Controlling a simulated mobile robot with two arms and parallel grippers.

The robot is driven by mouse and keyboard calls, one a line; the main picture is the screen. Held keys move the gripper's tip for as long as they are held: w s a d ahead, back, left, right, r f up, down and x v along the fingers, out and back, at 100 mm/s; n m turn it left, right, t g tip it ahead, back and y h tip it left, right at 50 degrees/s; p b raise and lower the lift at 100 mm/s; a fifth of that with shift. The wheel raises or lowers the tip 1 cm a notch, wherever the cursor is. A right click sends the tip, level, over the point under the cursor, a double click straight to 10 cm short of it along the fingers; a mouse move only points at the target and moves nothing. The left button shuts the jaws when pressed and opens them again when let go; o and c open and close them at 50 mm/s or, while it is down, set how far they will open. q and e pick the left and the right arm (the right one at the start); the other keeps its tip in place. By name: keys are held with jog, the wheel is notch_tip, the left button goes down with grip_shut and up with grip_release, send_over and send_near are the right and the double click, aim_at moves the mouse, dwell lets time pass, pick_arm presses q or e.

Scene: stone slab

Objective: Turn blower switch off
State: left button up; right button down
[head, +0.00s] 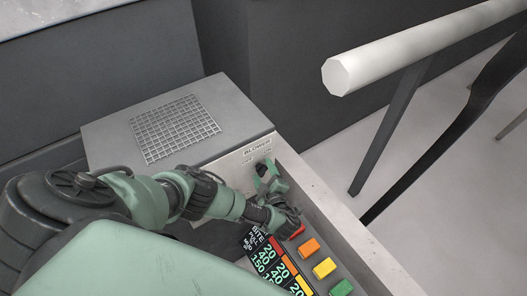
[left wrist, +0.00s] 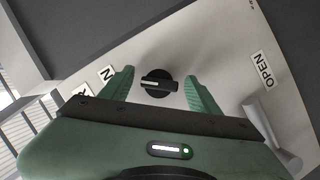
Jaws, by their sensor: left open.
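The blower unit is a grey box with a mesh grille on top; its front panel (head: 236,163) carries a "BLOWER" label (head: 257,149). The blower switch is a black rotary knob (left wrist: 158,84) with a pale pointer mark on its left part. My left gripper (head: 266,172) is at the front panel in the head view. In the left wrist view its two green fingers (left wrist: 161,88) are open, one on each side of the knob, with gaps between. Whether they touch the panel cannot be told. In the head view the gripper partly hides the knob. My right gripper is not in view.
Red, orange (head: 310,247), yellow (head: 324,268) and green (head: 341,287) buttons lie below the gripper beside a display (head: 272,262). A pale rail (head: 400,50) crosses the upper right. An "OPEN" label (left wrist: 263,70) and a grey handle (left wrist: 270,133) are right of the knob.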

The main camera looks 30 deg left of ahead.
pick_arm(q)
grip_shut()
